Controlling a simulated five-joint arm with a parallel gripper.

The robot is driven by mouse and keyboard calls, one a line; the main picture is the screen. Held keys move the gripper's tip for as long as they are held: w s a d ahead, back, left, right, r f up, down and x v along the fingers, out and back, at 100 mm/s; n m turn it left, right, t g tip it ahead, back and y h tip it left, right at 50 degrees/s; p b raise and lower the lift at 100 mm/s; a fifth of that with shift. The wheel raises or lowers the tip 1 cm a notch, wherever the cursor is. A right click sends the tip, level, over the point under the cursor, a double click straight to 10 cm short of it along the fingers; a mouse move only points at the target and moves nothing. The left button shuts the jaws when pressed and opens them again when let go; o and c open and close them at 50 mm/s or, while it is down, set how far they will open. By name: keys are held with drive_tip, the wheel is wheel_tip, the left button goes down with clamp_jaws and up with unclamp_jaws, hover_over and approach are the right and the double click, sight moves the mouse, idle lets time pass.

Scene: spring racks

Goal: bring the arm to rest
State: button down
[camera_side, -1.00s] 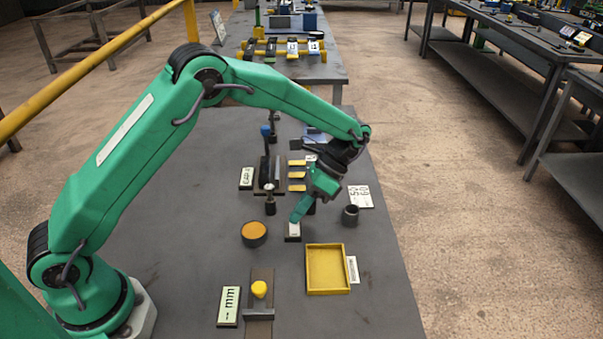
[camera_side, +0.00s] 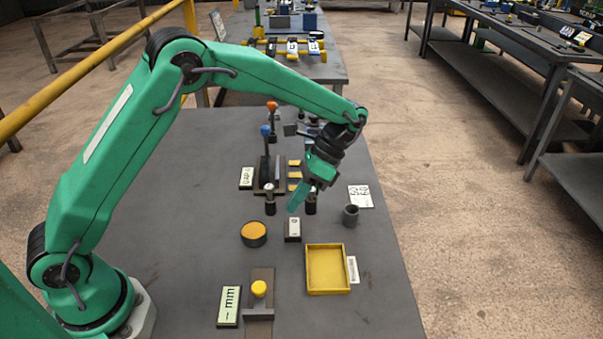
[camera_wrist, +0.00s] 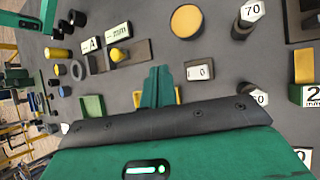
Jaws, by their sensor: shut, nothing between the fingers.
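My gripper (camera_side: 297,200) hangs above the grey worktable (camera_side: 200,170) in the side view, tilted down and apart from the things below. Its green fingers are together with nothing between them. A small white-topped block (camera_side: 293,230) stands on the table just below the fingertips. In the wrist view the shut fingers (camera_wrist: 156,85) point at the table, with the block marked 0 (camera_wrist: 199,71) to their right.
A yellow tray (camera_side: 327,270), an orange-topped round pot (camera_side: 254,234) and a dark cup (camera_side: 350,215) stand nearby. A rack with upright posts (camera_side: 268,180) is behind left. A yellow knob on a plate (camera_side: 259,290) is in front. The table's left side is clear.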

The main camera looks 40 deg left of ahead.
drive_tip(key=s+a+r+n+t+h, duration=0.2)
drive_tip(key=s+a+r+n+t, duration=0.5)
drive_tip(key=s+r, duration=0.55)
drive_tip(key=s+a+r+n+t, duration=0.2)
drive_tip(key=s+a+t, duration=0.1)
drive_tip(key=s+t, duration=0.2)
drive_tip(key=shift+s+a+n+t, duration=0.2)
drive_tip(key=shift+s+n+t, duration=0.1)
drive_tip(key=shift+t, duration=0.2)
